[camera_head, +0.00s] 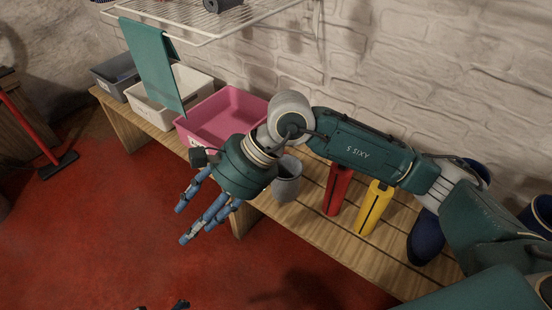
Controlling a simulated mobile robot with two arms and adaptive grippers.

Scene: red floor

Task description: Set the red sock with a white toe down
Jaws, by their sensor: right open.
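My right gripper (186,224) is open, with its blue fingers spread and pointing down and left. It hangs over the red floor just in front of the bench, and nothing shows between its fingers. I cannot make out a red sock with a white toe in this view.
The wooden bench (307,222) holds a pink bin (205,138), a white bin (150,114), a grey bin (104,83), a grey cup (287,187), a red object (338,190), a yellow object (373,207) and dark blue boots (424,238). A teal cloth (153,65) hangs from the wire shelf (200,35).

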